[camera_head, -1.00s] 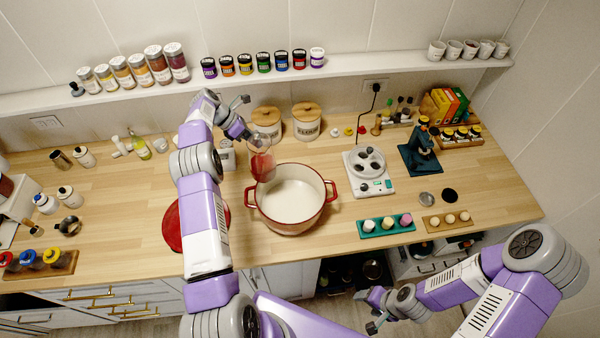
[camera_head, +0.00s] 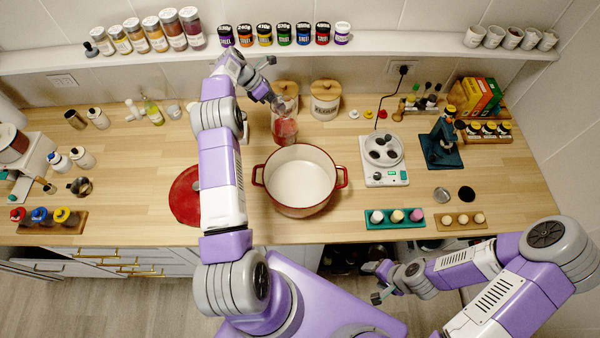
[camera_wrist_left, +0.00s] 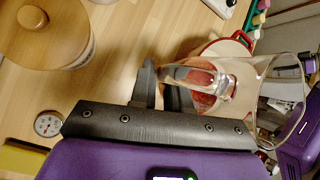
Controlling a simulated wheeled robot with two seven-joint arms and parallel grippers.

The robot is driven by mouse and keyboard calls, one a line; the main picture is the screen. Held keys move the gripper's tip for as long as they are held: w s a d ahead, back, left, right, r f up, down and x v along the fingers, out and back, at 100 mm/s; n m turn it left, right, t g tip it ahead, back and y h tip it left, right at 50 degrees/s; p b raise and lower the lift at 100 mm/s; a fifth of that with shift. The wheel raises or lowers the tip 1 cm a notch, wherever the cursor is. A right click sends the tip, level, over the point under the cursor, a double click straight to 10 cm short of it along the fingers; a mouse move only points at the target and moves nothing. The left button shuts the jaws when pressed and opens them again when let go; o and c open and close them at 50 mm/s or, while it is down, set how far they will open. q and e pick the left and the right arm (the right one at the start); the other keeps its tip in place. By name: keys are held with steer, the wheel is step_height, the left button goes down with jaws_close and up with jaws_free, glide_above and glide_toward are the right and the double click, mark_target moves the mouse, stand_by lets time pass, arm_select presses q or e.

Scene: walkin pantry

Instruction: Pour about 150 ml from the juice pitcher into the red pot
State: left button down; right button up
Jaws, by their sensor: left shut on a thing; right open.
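The red pot (camera_head: 300,207), cream inside, stands open on the wooden counter; I see no juice in it. The clear juice pitcher (camera_head: 285,131) with red juice is just behind the pot's back rim. My left gripper (camera_head: 274,101) is shut on the pitcher. In the left wrist view the fingers (camera_wrist_left: 165,82) close on the clear pitcher (camera_wrist_left: 243,70), with the red pot rim (camera_wrist_left: 210,46) beyond it. Whether the pitcher touches the counter is unclear. My right gripper (camera_head: 377,282) is open and empty, low in front of the counter.
A red round lid (camera_head: 184,196) lies left of the pot, partly under my left arm. Two wood-lidded canisters (camera_head: 326,103) stand behind. A white hotplate-like device (camera_head: 384,160) and a teal tray (camera_head: 394,219) are to the right. Counter between pot and device is bare.

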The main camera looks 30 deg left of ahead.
mark_target(278, 118)
arm_select(q)
steer(key=shift+s+a+r+n+t+y, duration=0.1)
steer(key=shift+s+a+n+t+y, duration=0.1)
steer(key=shift+s+a+n+t, duration=0.3)
steer(key=shift+s+a+r+n+t+y, duration=0.1)
steer(key=shift+s+a+n+y, duration=0.15)
steer(key=shift+s+n, duration=0.45)
steer(key=shift+w, duration=0.15)
steer(key=s+d+r+m+t+y+b, duration=0.1)
steer(key=t+y+b, duration=0.1)
steer(key=b, duration=0.3)
steer(key=s+d+r+m+t+y+b, duration=0.1)
steer(key=d+t+y+b, duration=0.1)
steer(key=b, duration=0.4)
steer(key=s+d+r+m+t+y+b, duration=0.1)
steer(key=s+d+t+y+b, duration=0.1)
steer(key=b, duration=0.4)
steer(key=shift+d+y, duration=0.15)
steer(key=shift+y, duration=0.6)
steer(key=b, duration=0.2)
steer(key=d+r+m+t+y+b, duration=0.1)
steer(key=b, duration=0.1)
steer(key=shift+s+t, duration=0.3)
steer(key=shift+s+d+f+t+b, duration=0.1)
steer(key=shift+s+d+t+b, duration=0.2)
steer(key=shift+b, duration=1.1)
steer(key=shift+s+d+m+t+y+b, duration=0.2)
steer(key=shift+d+m+t+y+b, duration=0.15)
steer(key=shift+b, duration=0.35)
steer(key=shift+a, duration=0.15)
